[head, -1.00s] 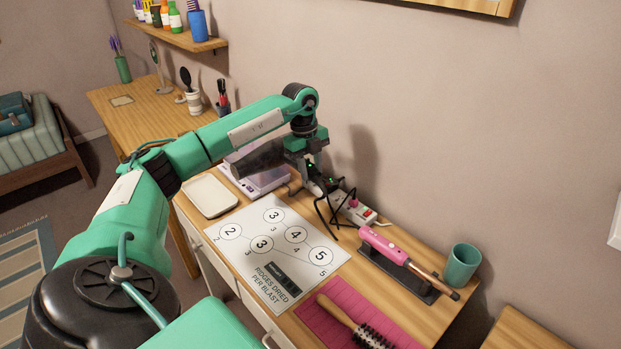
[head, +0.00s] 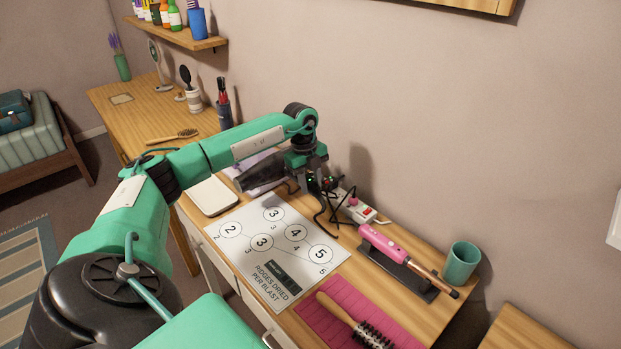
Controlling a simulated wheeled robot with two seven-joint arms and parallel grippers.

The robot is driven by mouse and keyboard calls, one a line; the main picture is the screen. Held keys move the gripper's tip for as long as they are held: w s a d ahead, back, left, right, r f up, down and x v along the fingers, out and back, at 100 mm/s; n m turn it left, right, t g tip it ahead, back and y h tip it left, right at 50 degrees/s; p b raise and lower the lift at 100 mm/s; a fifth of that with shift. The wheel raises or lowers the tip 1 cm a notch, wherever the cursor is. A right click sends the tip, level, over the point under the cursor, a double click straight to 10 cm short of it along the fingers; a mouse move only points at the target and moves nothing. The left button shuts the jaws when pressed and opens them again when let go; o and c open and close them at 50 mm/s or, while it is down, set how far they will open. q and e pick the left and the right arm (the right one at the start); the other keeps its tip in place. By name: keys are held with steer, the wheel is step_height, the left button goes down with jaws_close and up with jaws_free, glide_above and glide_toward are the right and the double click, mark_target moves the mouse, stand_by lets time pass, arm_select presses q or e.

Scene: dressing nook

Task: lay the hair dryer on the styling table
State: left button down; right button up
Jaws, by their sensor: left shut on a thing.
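The hair dryer (head: 259,173) is dark grey, with its barrel pointing left, over the back of the styling table (head: 432,313). My left gripper (head: 314,184) is shut on it at its right end. The fingers and the dryer's handle are partly hidden, and I cannot tell whether the dryer touches anything below. A black cord hangs down near the gripper toward a white power strip (head: 356,206). My right gripper is not in view.
A purple and white device is partly hidden behind the dryer. A white tray (head: 209,196), a numbered sheet (head: 262,243), a pink curling iron (head: 385,243) on a stand, a brush (head: 340,311) on a pink mat and a green cup (head: 461,262) occupy the table.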

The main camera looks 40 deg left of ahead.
arm_select(q)
steer(key=shift+f, duration=0.15)
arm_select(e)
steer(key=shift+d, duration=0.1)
arm_select(q)
steer(key=c, duration=1.4)
jaws_free()
steer(key=o, duration=0.4)
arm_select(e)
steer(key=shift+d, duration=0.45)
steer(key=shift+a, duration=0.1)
arm_select(q)
steer(key=shift+r, duration=0.5)
steer(key=r, duration=0.4)
steer(key=a+r, duration=0.1)
steer(key=r, duration=0.3)
steer(key=r+b, duration=0.1)
steer(key=r, duration=0.3)
steer(key=shift+s+a, duration=0.25)
steer(key=shift+a, duration=0.1)
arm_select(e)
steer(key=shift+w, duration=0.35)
